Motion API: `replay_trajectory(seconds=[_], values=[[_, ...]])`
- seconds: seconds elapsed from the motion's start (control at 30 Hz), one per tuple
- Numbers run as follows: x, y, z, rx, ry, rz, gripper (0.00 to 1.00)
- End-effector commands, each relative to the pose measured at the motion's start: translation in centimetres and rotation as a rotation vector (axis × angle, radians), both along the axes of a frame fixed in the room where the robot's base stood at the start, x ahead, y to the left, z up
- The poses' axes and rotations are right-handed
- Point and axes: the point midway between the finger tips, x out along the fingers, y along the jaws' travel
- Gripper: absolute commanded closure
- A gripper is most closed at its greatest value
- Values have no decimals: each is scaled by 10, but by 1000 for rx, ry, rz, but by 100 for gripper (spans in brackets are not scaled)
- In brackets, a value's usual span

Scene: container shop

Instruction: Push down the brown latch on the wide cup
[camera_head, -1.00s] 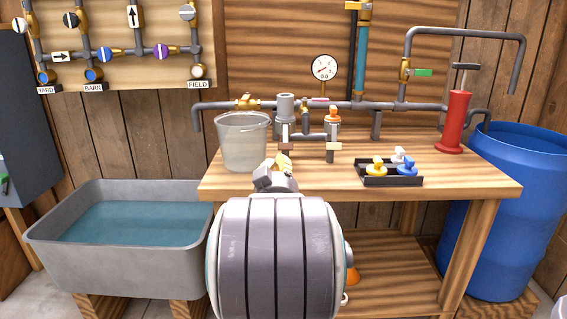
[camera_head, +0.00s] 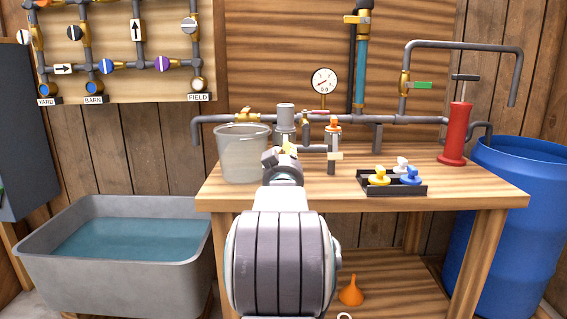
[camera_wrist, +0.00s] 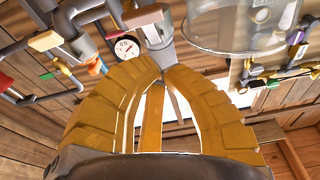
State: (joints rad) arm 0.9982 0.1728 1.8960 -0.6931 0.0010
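The wide cup (camera_head: 286,117) is a grey cylinder standing on the pipework at the back of the bench. It also shows upside down in the wrist view (camera_wrist: 160,52). Its brown latch (camera_wrist: 143,15) is a small block on a grey stem in the wrist view; in the head view my gripper largely covers it. My gripper (camera_head: 287,151) is in front of the cup, level with its lower part. In the wrist view its yellow fingers (camera_wrist: 163,68) meet at the tips with nothing between them. I cannot tell whether they touch the cup or latch.
A clear bucket (camera_head: 242,155) stands left of the cup. A narrower, orange-topped cup (camera_head: 333,133) with its own tan latch (camera_head: 335,157) is on the right. A black tray (camera_head: 392,189) of coloured knobs and a red pump (camera_head: 455,135) stand farther right. The bench front (camera_head: 330,198) is partly clear.

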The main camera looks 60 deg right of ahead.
Motion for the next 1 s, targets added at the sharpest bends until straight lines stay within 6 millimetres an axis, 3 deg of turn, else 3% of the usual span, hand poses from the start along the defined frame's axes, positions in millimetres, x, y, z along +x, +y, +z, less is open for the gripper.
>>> replay_trajectory(seconds=[0.5, 1.0], values=[[19, -29, -18, 2, 1, 0, 100], [22, -35, -21, 1, 1, 0, 100]])
